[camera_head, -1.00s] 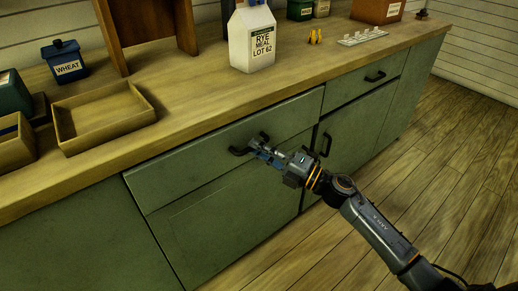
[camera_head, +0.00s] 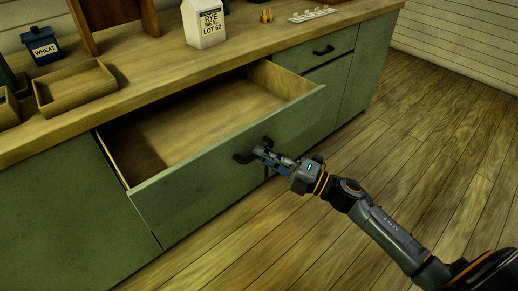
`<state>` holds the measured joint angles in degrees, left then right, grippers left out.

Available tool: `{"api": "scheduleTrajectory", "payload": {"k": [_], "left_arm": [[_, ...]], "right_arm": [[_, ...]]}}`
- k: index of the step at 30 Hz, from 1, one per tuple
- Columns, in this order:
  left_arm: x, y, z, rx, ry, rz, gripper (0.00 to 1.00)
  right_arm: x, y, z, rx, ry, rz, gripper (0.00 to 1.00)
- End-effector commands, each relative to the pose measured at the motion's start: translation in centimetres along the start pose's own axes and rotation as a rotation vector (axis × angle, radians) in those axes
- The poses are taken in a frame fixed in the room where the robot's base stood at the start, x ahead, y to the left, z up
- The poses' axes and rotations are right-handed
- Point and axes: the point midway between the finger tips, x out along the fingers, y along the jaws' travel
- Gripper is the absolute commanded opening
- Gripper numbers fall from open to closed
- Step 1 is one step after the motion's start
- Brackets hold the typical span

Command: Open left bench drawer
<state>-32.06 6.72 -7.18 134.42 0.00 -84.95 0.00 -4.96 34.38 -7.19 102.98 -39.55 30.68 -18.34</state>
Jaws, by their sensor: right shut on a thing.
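The left bench drawer (camera_head: 220,165) has a green front and a bare wooden inside, and it stands well out from the bench. It looks empty in the part I can see. Its dark handle (camera_head: 243,158) is on the front, partly hidden by my gripper. My right gripper (camera_head: 262,153) is shut on this handle, with its arm coming in from the lower right. My left gripper is not in view.
The wooden bench top (camera_head: 150,75) holds a rye meal carton (camera_head: 205,24), a wheat tin (camera_head: 42,44), an open wooden tray (camera_head: 77,88) and small yellow pieces (camera_head: 266,15). A second drawer (camera_head: 318,50) at the right is closed. The plank floor (camera_head: 430,130) at the right is clear.

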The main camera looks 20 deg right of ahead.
Motion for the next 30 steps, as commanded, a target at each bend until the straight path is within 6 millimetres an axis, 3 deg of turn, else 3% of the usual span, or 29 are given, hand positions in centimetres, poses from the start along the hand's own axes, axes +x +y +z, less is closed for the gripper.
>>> {"api": "scheduleTrajectory", "payload": {"k": [14,15,18,30], "left_arm": [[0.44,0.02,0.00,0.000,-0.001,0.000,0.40],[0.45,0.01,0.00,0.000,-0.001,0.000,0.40],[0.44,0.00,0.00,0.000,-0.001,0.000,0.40],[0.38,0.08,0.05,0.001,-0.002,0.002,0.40]], "right_arm": [[-0.37,0.08,-0.15,-0.001,0.000,0.000,0.00],[-0.36,0.07,-0.15,-0.001,0.000,0.000,0.16],[-0.36,0.08,-0.14,-0.001,0.000,0.000,0.36],[-1.06,0.06,-0.12,0.001,-0.001,0.000,0.36]]}}
